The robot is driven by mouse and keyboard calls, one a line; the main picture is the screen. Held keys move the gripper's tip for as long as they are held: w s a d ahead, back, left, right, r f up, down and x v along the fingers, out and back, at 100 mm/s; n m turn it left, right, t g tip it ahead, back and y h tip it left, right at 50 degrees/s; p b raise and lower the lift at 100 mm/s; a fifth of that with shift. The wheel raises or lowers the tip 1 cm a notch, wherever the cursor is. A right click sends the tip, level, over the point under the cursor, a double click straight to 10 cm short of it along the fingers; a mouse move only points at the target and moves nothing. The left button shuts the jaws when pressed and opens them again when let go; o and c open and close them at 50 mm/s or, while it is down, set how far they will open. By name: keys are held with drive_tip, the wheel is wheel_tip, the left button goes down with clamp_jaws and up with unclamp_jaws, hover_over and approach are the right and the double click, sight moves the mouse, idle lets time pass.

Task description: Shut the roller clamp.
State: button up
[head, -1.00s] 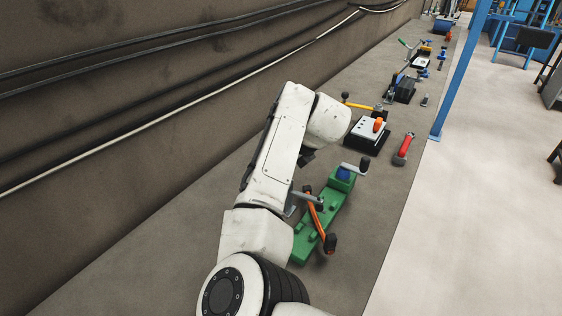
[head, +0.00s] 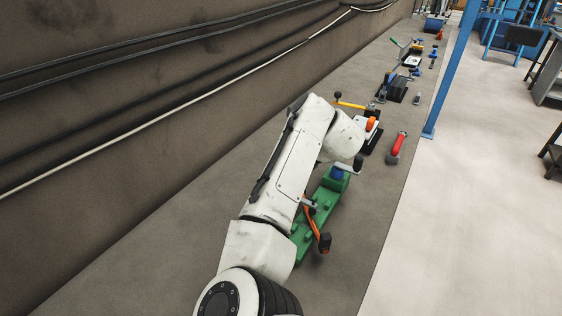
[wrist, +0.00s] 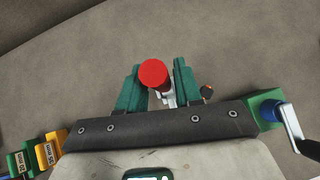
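A red cylinder (wrist: 153,73) with a silver part beneath it stands between the two teal fingers of my gripper (wrist: 158,88) in the wrist view. The fingers are apart, with a small gap showing right of the red cylinder; I cannot tell whether they touch it. A green device (head: 329,207) with an orange lever (head: 317,226) lies on the bench beside my arm in the head view. Its green end with a crank also shows at the right of the wrist view (wrist: 267,107). I cannot tell which part is the roller clamp. My arm hides the gripper in the head view.
A red-handled tool (head: 399,145) lies right of a white box with an orange knob (head: 372,124). More tools stand farther along the bench. A wall runs along the left; a blue post (head: 447,70) stands right.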

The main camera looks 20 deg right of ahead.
drive_tip(key=shift+o, duration=1.1)
drive_tip(key=b+v, duration=0.1)
drive_tip(key=v, duration=0.9)
drive_tip(key=shift+s+r, duration=0.3)
drive_tip(key=shift+d, duration=0.1)
